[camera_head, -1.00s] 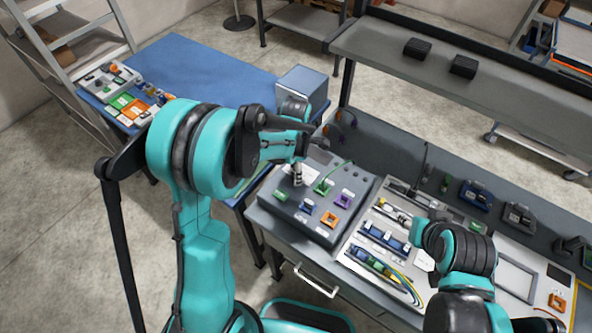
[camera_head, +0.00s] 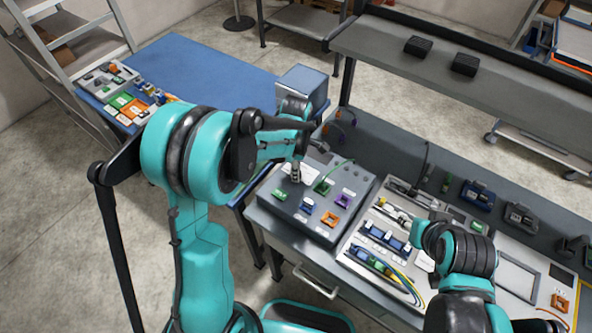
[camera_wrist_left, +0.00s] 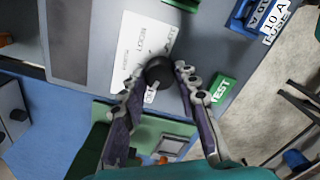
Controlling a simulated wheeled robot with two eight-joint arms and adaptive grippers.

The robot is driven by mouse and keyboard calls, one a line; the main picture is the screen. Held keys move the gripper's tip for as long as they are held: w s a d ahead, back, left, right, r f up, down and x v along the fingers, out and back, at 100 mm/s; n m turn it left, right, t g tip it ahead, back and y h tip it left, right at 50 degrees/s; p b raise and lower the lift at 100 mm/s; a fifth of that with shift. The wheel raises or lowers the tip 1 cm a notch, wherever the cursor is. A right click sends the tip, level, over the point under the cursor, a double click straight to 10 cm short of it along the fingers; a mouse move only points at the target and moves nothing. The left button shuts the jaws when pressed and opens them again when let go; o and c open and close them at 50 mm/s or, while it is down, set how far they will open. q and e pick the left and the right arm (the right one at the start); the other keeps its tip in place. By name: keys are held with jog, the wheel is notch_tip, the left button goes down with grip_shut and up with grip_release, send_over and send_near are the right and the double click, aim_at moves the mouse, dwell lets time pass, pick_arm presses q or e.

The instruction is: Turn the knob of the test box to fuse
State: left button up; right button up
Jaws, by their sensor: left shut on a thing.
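The test box (camera_head: 331,237) is a grey sloped console on the bench, with green, blue, purple and orange sockets on its face. My left gripper (camera_head: 296,178) reaches down to the back left of this face, and the knob is hidden there in the head view. In the left wrist view, the dark round knob (camera_wrist_left: 159,70) sits between the fingertips of my left gripper (camera_wrist_left: 157,80), which is shut on it. A white label plate (camera_wrist_left: 140,45) with printed words lies beside the knob and is partly covered. Only my right arm shows, not its gripper.
A green TEST label (camera_wrist_left: 222,90) and a blue 10 A FUSE socket (camera_wrist_left: 245,14) lie near the left gripper. Right of the box is a tray (camera_head: 350,257) with fuses and wires. A blue table (camera_head: 205,66) stands at the back left.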

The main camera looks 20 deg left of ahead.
pick_arm(q)
jog(key=m+b, duration=0.1)
jog(key=m, duration=0.4)
jog(key=shift+m, duration=0.4)
dwell(0.4)
jog(key=o, duration=1.2)
jog(key=shift+r, duration=0.1)
notch_tip(320, 180, up, 12)
jog(key=shift+f, duration=0.1)
jog(key=shift+s+m, duration=0.1)
jog(key=shift+m, duration=0.2)
